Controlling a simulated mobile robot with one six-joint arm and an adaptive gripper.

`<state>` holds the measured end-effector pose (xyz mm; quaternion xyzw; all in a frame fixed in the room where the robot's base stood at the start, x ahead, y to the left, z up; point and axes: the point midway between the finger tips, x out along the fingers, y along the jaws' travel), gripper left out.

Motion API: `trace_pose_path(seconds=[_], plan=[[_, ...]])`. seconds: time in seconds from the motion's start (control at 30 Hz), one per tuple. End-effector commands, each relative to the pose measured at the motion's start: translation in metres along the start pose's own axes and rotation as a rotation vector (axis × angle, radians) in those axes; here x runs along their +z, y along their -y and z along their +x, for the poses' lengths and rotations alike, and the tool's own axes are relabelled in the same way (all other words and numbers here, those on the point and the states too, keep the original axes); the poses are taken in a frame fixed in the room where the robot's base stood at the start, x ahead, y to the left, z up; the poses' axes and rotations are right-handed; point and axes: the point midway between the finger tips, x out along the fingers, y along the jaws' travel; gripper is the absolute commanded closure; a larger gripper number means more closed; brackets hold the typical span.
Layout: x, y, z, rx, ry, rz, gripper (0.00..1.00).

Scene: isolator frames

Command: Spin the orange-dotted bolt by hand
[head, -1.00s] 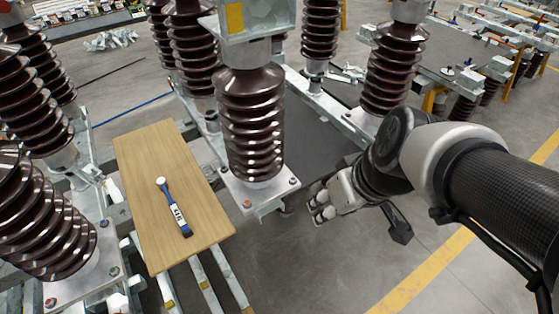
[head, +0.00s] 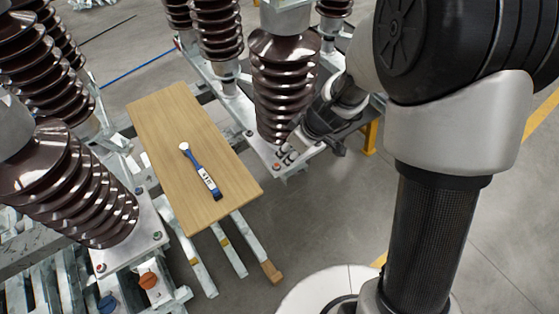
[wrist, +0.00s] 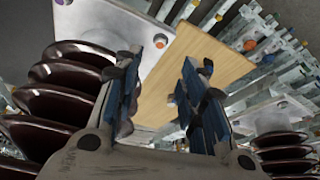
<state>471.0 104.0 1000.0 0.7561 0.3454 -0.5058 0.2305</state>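An orange-dotted bolt (wrist: 160,40) sits near the edge of a pale metal plate (wrist: 120,22) in the wrist view, just beyond my left-hand fingertip. In the head view, a bolt with a reddish-orange top (head: 277,166) shows at the near corner of the middle insulator's base plate; it looks like the same one. My gripper (wrist: 163,66) is open, with one finger on each side and nothing between them. In the head view my gripper (head: 287,152) is at that plate's corner, partly hiding it. Whether a finger touches the bolt cannot be told.
A brown ribbed insulator (head: 284,85) stands right beside my gripper. A wooden board (head: 160,115) with a blue-and-white tool (head: 203,177) lies to the left. Another insulator (head: 75,190) stands at the left; an orange cap (head: 148,281) shows below it.

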Motion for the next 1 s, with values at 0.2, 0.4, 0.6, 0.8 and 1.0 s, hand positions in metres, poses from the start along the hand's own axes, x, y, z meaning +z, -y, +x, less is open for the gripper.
trace_pose_path(seconds=[0.2, 0.4, 0.6, 0.8, 1.0], plan=[[0.002, 0.0, 0.053, -0.001, 0.002, 0.0, 0.62], [0.001, 0.001, 0.088, -0.001, 0.001, -0.001, 0.62], [0.0, 0.0, 0.105, 0.001, 0.0, 0.0, 0.62], [-0.001, 0.0, 0.108, 0.001, -0.001, 0.0, 0.62], [-0.001, 0.0, 0.107, 0.001, -0.001, 0.0, 0.66]])
